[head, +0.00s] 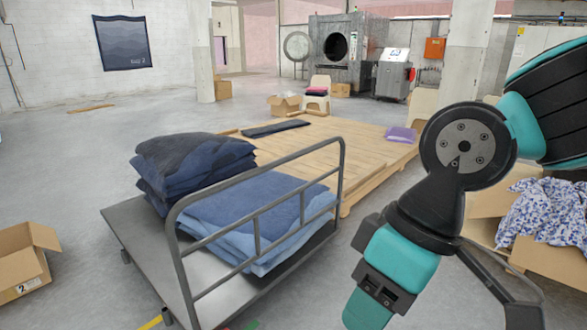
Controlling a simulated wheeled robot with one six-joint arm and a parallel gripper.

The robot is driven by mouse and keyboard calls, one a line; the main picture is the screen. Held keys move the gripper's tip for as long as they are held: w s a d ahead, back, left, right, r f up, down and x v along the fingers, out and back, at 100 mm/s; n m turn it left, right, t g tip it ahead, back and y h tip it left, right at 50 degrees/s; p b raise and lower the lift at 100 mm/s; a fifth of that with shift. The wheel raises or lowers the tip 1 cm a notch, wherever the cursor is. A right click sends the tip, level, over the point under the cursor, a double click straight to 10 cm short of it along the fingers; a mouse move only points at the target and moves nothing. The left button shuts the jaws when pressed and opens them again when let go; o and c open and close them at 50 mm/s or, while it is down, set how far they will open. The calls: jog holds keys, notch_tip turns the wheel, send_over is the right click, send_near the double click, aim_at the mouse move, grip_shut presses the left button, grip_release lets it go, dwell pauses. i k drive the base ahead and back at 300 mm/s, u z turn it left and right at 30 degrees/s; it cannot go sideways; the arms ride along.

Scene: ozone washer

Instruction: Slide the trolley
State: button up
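The trolley (130,228) is a low grey flatbed in the head view, left of centre, with a grey tubular handle (257,197) upright on its near right side. A stack of dark blue folded cloth (190,165) lies on the far left part of its deck. A lighter blue folded stack (250,225) lies behind the handle rails. My gripper (400,270) is at the lower right, right of the handle and apart from it in the picture. Its fingertips are not clearly shown, so I cannot tell whether it is open or shut.
A low wooden platform (350,150) stands close behind the trolley. An open carton (25,262) is at the left edge. Cartons with patterned cloth (548,210) are at the right. Grey floor (65,170) is clear left of the trolley. A pillar (468,50) stands behind.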

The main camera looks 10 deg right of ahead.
aim_at(213, 230)
jog(key=z, duration=0.2)
jog(key=i, duration=1.4)
jog(key=u, duration=0.7)
